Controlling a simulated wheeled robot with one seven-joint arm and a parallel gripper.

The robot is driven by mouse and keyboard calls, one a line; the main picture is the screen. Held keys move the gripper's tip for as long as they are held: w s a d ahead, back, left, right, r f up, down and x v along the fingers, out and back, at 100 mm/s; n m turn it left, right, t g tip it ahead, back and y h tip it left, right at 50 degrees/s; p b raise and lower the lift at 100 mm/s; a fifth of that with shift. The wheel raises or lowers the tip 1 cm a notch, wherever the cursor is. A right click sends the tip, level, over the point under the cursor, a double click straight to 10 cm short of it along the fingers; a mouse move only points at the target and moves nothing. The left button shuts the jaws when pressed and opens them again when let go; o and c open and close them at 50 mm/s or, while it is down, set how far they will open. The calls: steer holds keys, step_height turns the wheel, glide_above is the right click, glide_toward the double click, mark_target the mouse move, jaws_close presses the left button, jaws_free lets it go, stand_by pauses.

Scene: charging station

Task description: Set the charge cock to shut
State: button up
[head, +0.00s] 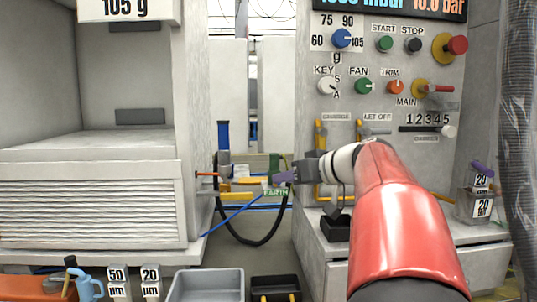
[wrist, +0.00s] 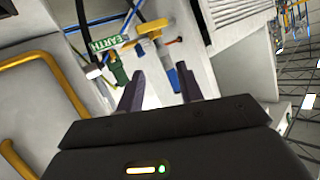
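In the head view, a blurred label that seems to read CHARGE (head: 336,116) is on the panel, above a yellow pipe (head: 319,136). My arm covers part of the area below, and I cannot make out the charge cock's handle or its setting. A grey lever (head: 376,132) is under the LET OFF label (head: 377,116) to the right. My gripper (head: 280,178) is left of the yellow pipes, by the green EARTH label (head: 275,191). In the wrist view, its two purple fingers (wrist: 160,70) are apart with nothing held between them. Yellow pipe (wrist: 45,75) bends at the left there.
A yellow clamp (wrist: 150,28) and a blue part (wrist: 174,79) lie beyond my fingers. A black cable (head: 246,242) loops below my gripper. The panel has knobs, including a FAN knob (head: 363,87). A grey tray (head: 207,285) is at the bottom.

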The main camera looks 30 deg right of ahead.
mark_target(322, 143)
steer(key=s+d+r+n+t+b, duration=0.1)
steer(key=d+r+t, duration=0.15)
steer(key=d, duration=0.45)
steer(key=s+d+r+t, duration=0.2)
steer(key=d+r, duration=0.2)
steer(key=d, duration=0.3)
steer(key=shift+h, duration=0.4)
steer(key=w, duration=0.2)
steer(key=w+a+p, duration=0.1)
steer(key=w, duration=0.4)
steer(key=shift+w+a+f, duration=0.1)
steer(key=shift+w+a, duration=0.05)
steer(key=shift+w, duration=0.25)
jaws_close()
